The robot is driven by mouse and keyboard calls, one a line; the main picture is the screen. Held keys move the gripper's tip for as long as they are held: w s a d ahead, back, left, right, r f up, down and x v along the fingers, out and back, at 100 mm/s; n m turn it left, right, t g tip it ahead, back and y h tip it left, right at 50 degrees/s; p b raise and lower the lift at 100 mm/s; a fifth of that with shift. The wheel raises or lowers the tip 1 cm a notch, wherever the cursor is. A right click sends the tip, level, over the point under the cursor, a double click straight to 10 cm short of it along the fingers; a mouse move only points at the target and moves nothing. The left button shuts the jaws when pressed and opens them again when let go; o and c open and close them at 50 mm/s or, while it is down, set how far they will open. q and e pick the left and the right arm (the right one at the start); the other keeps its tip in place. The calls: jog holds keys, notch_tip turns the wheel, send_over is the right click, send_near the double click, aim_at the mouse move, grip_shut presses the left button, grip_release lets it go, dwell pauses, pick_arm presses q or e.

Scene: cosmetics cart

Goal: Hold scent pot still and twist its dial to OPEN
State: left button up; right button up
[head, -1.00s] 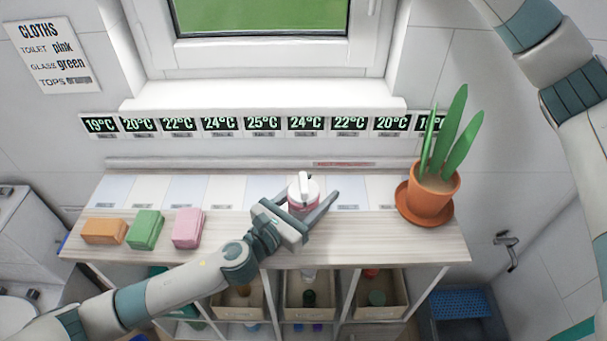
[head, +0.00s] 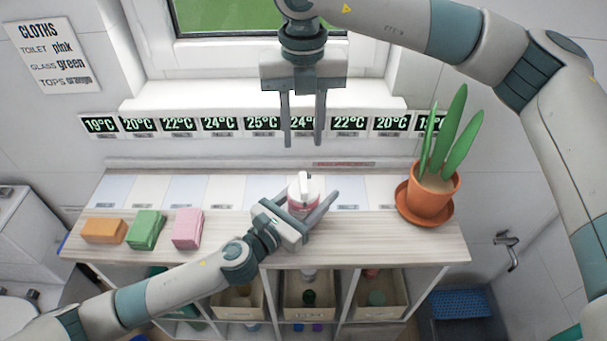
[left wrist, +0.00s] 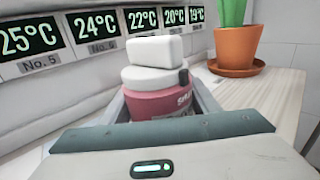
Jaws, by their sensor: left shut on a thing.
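The scent pot (head: 303,196) stands upright on the shelf top. It has a pink body and a white lid with a raised white dial (head: 304,182) on top. My left gripper (head: 311,205) is shut around the pink body. In the left wrist view the pot (left wrist: 160,105) sits between the fingers, with part of a white label visible and its base hidden; the dial (left wrist: 155,48) is a white bar above the lid. My right gripper (head: 303,135) points down above and behind the pot, its two fingers apart and nothing between them.
Orange (head: 104,231), green (head: 145,229) and pink (head: 187,228) cloths lie left on the shelf top (head: 370,235). A potted plant (head: 430,203) on a saucer stands right. Temperature displays (head: 220,124) line the wall behind. Bins (head: 305,291) sit below.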

aim_at(303, 181)
dwell(0.4)
notch_tip(303, 181, down, 12)
dwell(0.7)
grip_shut()
